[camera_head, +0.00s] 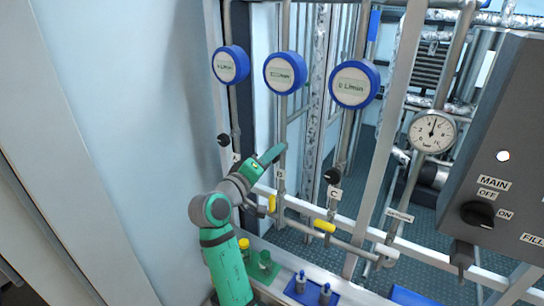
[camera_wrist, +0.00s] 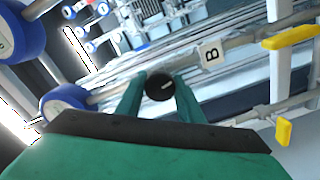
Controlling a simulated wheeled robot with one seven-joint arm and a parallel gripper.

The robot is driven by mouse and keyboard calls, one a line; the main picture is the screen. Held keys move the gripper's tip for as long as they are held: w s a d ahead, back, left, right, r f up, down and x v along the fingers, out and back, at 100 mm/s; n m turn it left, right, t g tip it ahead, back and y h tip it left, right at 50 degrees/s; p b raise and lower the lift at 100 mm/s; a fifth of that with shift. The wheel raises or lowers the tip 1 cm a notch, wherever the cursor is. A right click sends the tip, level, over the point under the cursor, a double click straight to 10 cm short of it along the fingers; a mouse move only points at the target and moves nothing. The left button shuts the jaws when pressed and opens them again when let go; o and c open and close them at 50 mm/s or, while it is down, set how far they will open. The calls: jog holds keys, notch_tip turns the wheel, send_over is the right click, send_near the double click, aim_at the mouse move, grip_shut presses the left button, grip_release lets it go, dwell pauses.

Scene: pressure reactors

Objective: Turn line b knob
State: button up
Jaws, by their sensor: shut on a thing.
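The line B knob is a round black knob (camera_wrist: 159,88) with a white mark, between my two green fingers in the wrist view. The label B (camera_wrist: 211,54) is on the pipe beside it. In the head view the label B (camera_head: 281,175) hangs on the middle pipe, and the knob is hidden behind my gripper. My gripper (camera_head: 275,153) reaches that pipe from the left. It also shows in the wrist view (camera_wrist: 159,82), shut on the knob with a finger on each side.
Black knobs on the left line (camera_head: 223,140) and line C (camera_head: 332,176) flank the middle pipe. Yellow handles (camera_head: 325,225) sit below. Blue round flow meters (camera_head: 286,73) hang above. A dark MAIN panel (camera_head: 500,160) stands at right, and a pale wall (camera_head: 130,120) at left.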

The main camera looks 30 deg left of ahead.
jog(key=shift+w, duration=0.1)
jog(key=o, duration=0.8)
jog(key=shift+o, duration=1.3)
jog(key=shift+a, duration=0.15)
jog(key=s, duration=1.1)
jog(key=shift+w, duration=0.2)
